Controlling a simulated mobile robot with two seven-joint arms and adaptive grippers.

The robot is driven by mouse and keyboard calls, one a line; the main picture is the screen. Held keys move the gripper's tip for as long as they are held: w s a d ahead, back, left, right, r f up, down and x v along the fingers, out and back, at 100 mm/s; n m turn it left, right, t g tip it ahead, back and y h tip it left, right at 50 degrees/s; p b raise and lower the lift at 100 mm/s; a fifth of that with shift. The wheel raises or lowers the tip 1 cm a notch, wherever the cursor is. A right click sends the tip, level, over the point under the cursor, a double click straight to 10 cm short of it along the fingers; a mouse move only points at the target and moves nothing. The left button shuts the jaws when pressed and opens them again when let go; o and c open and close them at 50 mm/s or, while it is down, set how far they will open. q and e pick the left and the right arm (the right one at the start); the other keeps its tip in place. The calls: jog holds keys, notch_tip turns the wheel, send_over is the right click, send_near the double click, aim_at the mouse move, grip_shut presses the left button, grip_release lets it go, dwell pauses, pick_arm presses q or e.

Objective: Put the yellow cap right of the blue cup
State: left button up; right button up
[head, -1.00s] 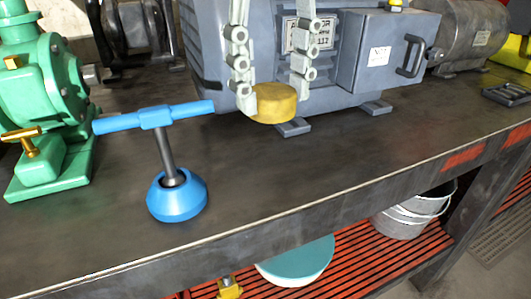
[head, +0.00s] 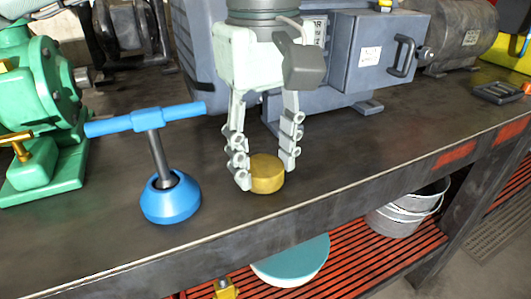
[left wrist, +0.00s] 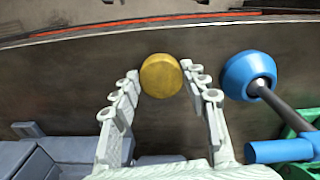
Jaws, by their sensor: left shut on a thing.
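The yellow cap (head: 267,174) is a short round disc between the fingers of my left gripper (head: 265,172), which is shut on it. The cap is at or just above the bench top; I cannot tell whether it touches. The blue cup (head: 170,203) stands on the bench to the left of the cap, with a clear gap between them. In the left wrist view the cap (left wrist: 161,76) sits at the fingertips, and the blue cup (left wrist: 240,78) appears on the other side, to its right. My right gripper is not in view.
A grey shaft rises from the cup to a blue T-handle (head: 145,119). A green machine (head: 40,110) stands at the left and a grey-blue motor (head: 375,50) behind. The bench's front edge (head: 330,173) is close to the cap. Bare bench lies to the right.

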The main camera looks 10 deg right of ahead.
aim_at(265, 167)
pick_arm(q)
jog(key=shift+f, duration=0.1)
jog(key=o, duration=0.7)
jog(key=shift+o, duration=0.2)
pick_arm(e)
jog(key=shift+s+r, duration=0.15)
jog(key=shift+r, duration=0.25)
pick_arm(q)
notch_tip(265, 167, up, 2)
jog(key=shift+r, duration=0.15)
notch_tip(265, 167, up, 10)
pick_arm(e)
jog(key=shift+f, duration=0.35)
pick_arm(q)
jog(key=shift+a, duration=0.1)
